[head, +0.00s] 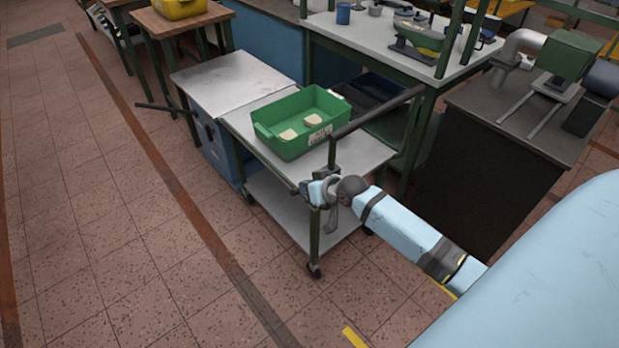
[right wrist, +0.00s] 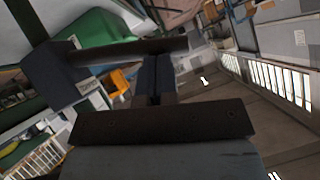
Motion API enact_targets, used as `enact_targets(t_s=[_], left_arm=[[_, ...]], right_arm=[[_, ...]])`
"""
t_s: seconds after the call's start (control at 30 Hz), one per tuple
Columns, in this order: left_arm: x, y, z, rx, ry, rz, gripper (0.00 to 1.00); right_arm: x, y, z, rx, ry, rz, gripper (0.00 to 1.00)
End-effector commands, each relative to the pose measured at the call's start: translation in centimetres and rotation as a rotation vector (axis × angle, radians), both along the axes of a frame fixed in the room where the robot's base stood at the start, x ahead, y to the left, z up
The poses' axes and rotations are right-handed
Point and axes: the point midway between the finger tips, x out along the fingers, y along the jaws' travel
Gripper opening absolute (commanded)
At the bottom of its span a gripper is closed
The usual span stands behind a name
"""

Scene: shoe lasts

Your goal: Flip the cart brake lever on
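The cart (head: 372,152) is a grey-topped trolley with dark green posts and a dark push bar (head: 375,112) along its right end. My right gripper (head: 316,191) is at the cart's front corner post, just below the top's level. In the right wrist view its dark fingers (right wrist: 154,80) are side by side with almost no gap, close to a dark bar (right wrist: 130,50). I cannot tell whether they touch that bar. The brake lever cannot be made out clearly; small dark and grey parts cluster around the gripper at the corner. My left gripper is not in view.
A green bin (head: 290,148) with pale pieces sits on the cart. A grey-topped blue cabinet (head: 225,85) stands left of the cart. A dark cabinet with a machine (head: 480,170) stands to the right. The tiled floor at front left is clear.

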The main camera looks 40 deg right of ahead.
Motion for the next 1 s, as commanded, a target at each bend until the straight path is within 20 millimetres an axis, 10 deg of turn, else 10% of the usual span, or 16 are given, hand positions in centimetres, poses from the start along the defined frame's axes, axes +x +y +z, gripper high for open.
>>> enact_targets(t_s=[0.57,1.0], left_arm=[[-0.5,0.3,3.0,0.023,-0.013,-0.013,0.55],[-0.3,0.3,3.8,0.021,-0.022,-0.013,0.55]], right_arm=[[-0.1,1.8,-4.2,-0.446,-0.034,-0.001,0.0],[-0.1,1.8,-5.5,-0.443,-0.035,-0.001,0.0]])
